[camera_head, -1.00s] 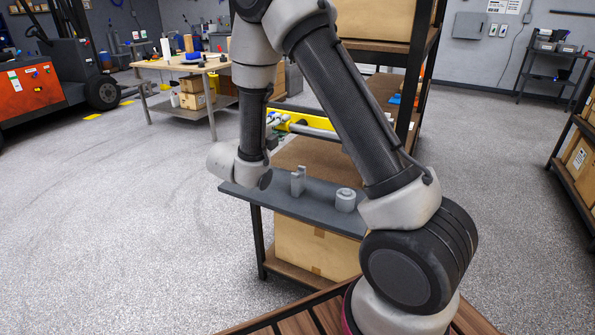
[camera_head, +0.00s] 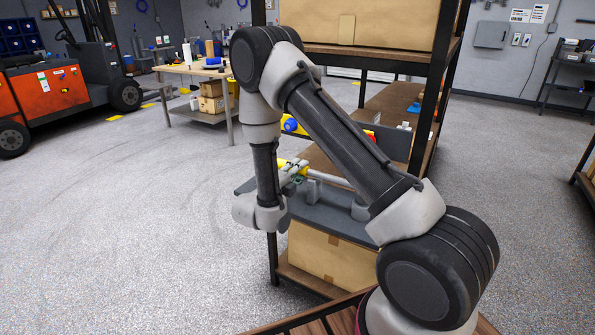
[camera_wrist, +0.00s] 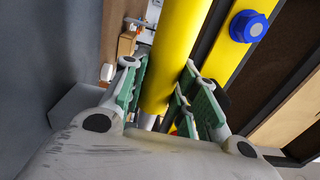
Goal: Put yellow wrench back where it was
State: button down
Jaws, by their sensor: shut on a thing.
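My gripper (camera_head: 292,171) is over the grey board (camera_head: 335,218), near its left end in the head view. In the wrist view, the green pads of my gripper (camera_wrist: 163,80) are shut on the yellow wrench (camera_wrist: 175,45), whose smooth yellow bar runs up out of the picture. In the head view only a small yellow part of the wrench (camera_head: 283,163) shows beside the fingers. A grey upright holder (camera_head: 313,190) and a round grey holder (camera_head: 360,210) stand on the board, the round one partly behind my arm. Whether the wrench touches either is unclear.
A yellow piece with a blue cap (camera_head: 290,124) lies behind my arm; the blue cap (camera_wrist: 248,26) also shows in the wrist view. A tall shelf with cardboard boxes (camera_head: 365,22) rises just behind. Open floor (camera_head: 130,220) lies left.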

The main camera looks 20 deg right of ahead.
jog(key=shift+f, duration=0.55)
jog(key=c, duration=1.1)
grip_release()
